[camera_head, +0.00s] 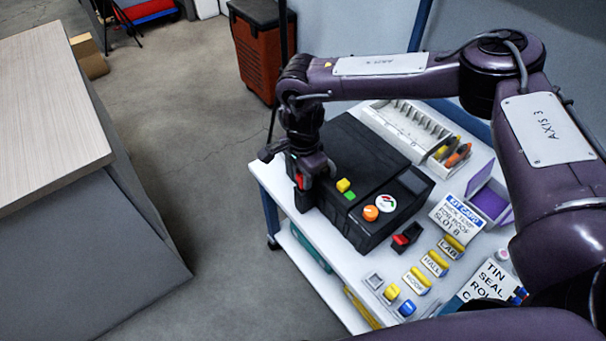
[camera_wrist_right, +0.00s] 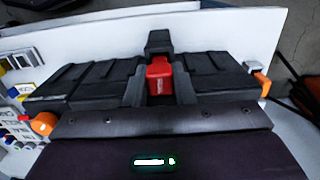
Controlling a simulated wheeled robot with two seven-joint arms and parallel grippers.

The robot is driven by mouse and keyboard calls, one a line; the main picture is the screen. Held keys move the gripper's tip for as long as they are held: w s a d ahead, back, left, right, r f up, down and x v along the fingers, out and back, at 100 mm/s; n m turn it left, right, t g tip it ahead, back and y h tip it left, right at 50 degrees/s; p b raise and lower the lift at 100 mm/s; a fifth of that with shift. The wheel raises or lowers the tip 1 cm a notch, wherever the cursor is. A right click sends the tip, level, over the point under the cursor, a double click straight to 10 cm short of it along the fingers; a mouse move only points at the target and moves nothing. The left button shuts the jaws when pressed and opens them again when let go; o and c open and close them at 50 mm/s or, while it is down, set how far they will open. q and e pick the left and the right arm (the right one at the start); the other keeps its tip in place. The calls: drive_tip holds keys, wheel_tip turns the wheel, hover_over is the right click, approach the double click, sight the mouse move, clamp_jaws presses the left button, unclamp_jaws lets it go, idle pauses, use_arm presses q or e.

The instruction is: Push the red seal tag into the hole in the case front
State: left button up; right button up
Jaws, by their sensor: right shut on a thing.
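The case (camera_head: 350,150) is a black box on the white table, with yellow, green and orange buttons on top. My right gripper (camera_head: 303,184) is at its left side, pointing down, and is shut on the red seal tag (camera_head: 298,180). In the right wrist view the red tag (camera_wrist_right: 159,78) sits between the dark fingers. The hole in the case front is not visible; I cannot tell whether the tag touches the case. My left gripper is not in view.
The white table (camera_head: 318,235) also holds a slotted white rack (camera_head: 408,125), a purple-lined box (camera_head: 489,201), a black holder with a red part (camera_head: 406,238) and several labelled cards. A wooden-topped counter (camera_head: 50,110) stands left, across open floor.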

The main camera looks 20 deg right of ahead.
drive_tip(key=shift+f+b, duration=0.55)
drive_tip(key=shift+f, duration=0.5)
idle(3.0)
drive_tip(key=o, duration=1.2)
drive_tip(key=shift+o, duration=0.2)
drive_tip(key=shift+r, duration=0.1)
drive_tip(key=shift+r+p, duration=2.6)
drive_tip(key=shift+r, duration=0.9)
drive_tip(key=shift+f, duration=0.1)
